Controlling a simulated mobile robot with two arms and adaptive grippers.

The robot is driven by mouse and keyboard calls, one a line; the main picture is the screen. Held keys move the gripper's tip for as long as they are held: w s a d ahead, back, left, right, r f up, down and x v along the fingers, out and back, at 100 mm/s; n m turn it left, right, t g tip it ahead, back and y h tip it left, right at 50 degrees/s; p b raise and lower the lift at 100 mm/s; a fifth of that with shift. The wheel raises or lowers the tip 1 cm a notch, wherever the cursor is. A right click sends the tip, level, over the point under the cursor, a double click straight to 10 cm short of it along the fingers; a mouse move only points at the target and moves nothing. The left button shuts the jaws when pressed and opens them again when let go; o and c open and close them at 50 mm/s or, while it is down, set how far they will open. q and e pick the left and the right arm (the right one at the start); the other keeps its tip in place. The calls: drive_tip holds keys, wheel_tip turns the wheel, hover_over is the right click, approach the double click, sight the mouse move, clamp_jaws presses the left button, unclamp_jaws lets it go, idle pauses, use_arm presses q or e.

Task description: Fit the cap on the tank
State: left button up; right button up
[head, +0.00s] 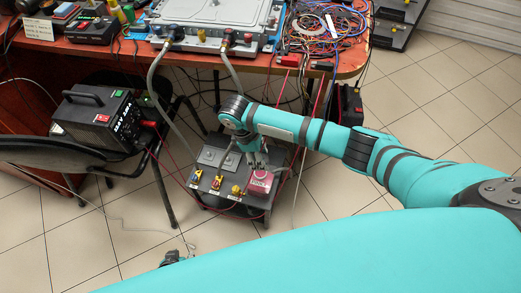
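The tank (259,186) is a small pink-red block with a pale label, at the right front of a low dark stand.
The low stand (214,200) carries grey plates and several small coloured fittings. Hoses (155,80) and red cables hang around it from the cluttered workbench (345,62). A black power unit (104,118) rests on a chair at left. A dark object (172,258) lies low at left.

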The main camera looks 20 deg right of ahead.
use_arm(q)
drive_tip(key=s+a+f+g+p, duration=0.1)
drive_tip(key=s+a+f+g, duration=0.15)
drive_tip(key=s, duration=0.45)
use_arm(e)
drive_tip(key=shift+s+a+f+n, duration=0.15)
drive_tip(key=shift+s+a+n, duration=0.1)
drive_tip(key=shift+s+n, duration=0.4)
drive_tip(key=shift+w+f, duration=0.15)
drive_tip(key=shift+f, duration=0.15)
drive_tip(key=shift+f+b, duration=0.45)
drive_tip(key=shift+b, duration=0.25)
drive_tip(key=shift+f+b, duration=0.8)
drive_tip(key=shift+b, duration=0.15)
use_arm(q)
drive_tip(key=w+d+r, duration=0.1)
drive_tip(key=w+r, duration=0.4)
drive_tip(key=r, duration=0.6)
drive_tip(key=shift+w+r+y, duration=0.2)
drive_tip(key=shift+r+y, duration=0.1)
drive_tip(key=shift+r, duration=0.05)
use_arm(e)
drive_tip(key=shift+f, duration=0.65)
use_arm(q)
drive_tip(key=shift+d+r, duration=0.1)
drive_tip(key=shift+d, duration=0.05)
